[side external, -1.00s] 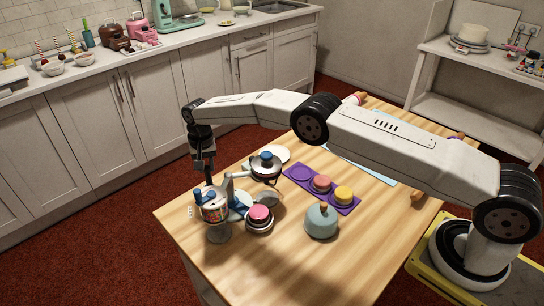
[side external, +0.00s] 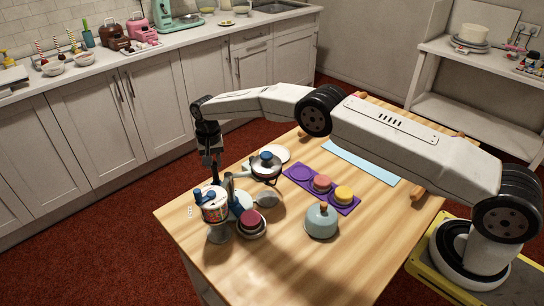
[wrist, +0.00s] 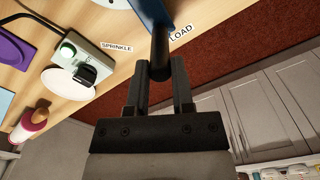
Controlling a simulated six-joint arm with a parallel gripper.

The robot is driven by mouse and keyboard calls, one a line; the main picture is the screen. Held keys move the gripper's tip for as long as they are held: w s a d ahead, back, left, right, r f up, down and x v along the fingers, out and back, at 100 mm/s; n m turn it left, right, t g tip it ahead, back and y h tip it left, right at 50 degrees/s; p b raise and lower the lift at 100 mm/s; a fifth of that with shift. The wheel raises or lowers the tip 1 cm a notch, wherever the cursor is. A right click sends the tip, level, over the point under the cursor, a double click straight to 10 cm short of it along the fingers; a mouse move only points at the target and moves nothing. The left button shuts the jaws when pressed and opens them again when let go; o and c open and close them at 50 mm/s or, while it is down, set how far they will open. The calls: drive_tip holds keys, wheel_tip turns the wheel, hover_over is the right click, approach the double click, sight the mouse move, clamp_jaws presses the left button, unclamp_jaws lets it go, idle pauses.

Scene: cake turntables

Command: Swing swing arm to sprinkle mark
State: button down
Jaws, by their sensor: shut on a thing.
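In the wrist view, my gripper (wrist: 160,85) is shut on a black upright handle (wrist: 160,62). The handle is at the end of a blue bar (wrist: 150,10), which seems to be the swing arm; most of the bar is out of view. The LOAD label (wrist: 181,33) is right beside the handle. The SPRINKLE label (wrist: 117,47) lies to its left, on the wooden table. In the side view, my gripper (side external: 214,178) is low behind the sprinkle tub (side external: 214,207), and its fingertips are partly hidden.
A small dark-pink cake (side external: 250,220) stands just right of the tub. A pot with a blue knob (side external: 266,164) is behind it. A blue-grey dome (side external: 321,220) and a purple tray (side external: 300,173) with cakes are further right. The table front (side external: 300,270) is clear.

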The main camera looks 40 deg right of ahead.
drive_tip(key=shift+s+d, duration=0.15)
drive_tip(key=shift+d, duration=0.35)
drive_tip(key=shift+s+d, duration=0.1)
drive_tip(key=shift+d, duration=0.2)
drive_tip(key=shift+s+d, duration=0.25)
drive_tip(key=shift+d, duration=0.25)
drive_tip(key=shift+s+d, duration=0.2)
drive_tip(key=shift+d, duration=0.25)
drive_tip(key=shift+s+d, duration=0.1)
drive_tip(key=shift+d, duration=0.05)
drive_tip(key=shift+s+d, duration=1.3)
drive_tip(key=shift+s, duration=0.1)
